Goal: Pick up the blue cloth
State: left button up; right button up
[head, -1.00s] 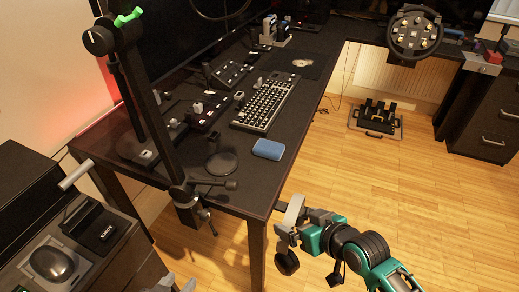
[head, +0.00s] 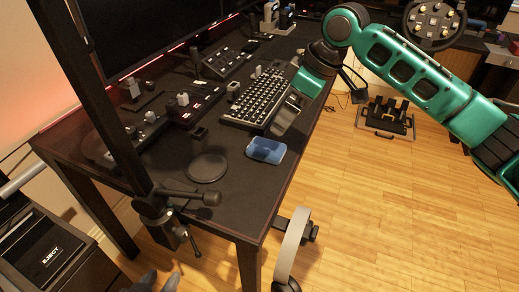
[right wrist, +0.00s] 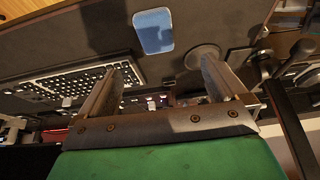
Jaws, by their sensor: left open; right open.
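The blue cloth (head: 266,150) is a small flat rounded rectangle on the black desk (head: 232,200), close to its right edge. It also shows in the right wrist view (right wrist: 153,31), near the top, beyond and between the fingertips, with nothing holding it. My right gripper (head: 283,120) is over the desk just behind the cloth, beside the keyboard. In the right wrist view its fingers (right wrist: 165,62) are wide apart and empty. My left gripper (head: 160,282) is open at the bottom edge, mostly cut off by the frame, far from the cloth.
A keyboard (head: 257,100) lies behind the cloth, and a round black disc (head: 206,167) lies to its left. A clamped stand (head: 160,215) rises at the front left. A headset (head: 291,245) hangs at the desk's right edge.

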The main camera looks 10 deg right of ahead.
jog(key=b, duration=0.2)
send_over(268, 146)
jog(key=s+d, duration=0.2)
jog(key=f, duration=0.6)
jog(key=shift+w+a+f, duration=0.2)
jog(key=shift+a+f, duration=0.05)
jog(key=shift+f, duration=0.1)
jog(key=b+x, duration=0.2)
jog(key=x, duration=0.2)
jog(key=shift+w+d+f, duration=0.15)
jog(key=shift+w+f, duration=0.1)
jog(key=shift+f, duration=0.25)
jog(key=shift+f+p, duration=0.25)
jog(key=shift+p, duration=0.2)
jog(key=shift+c, duration=0.3)
jog(key=c, duration=1)
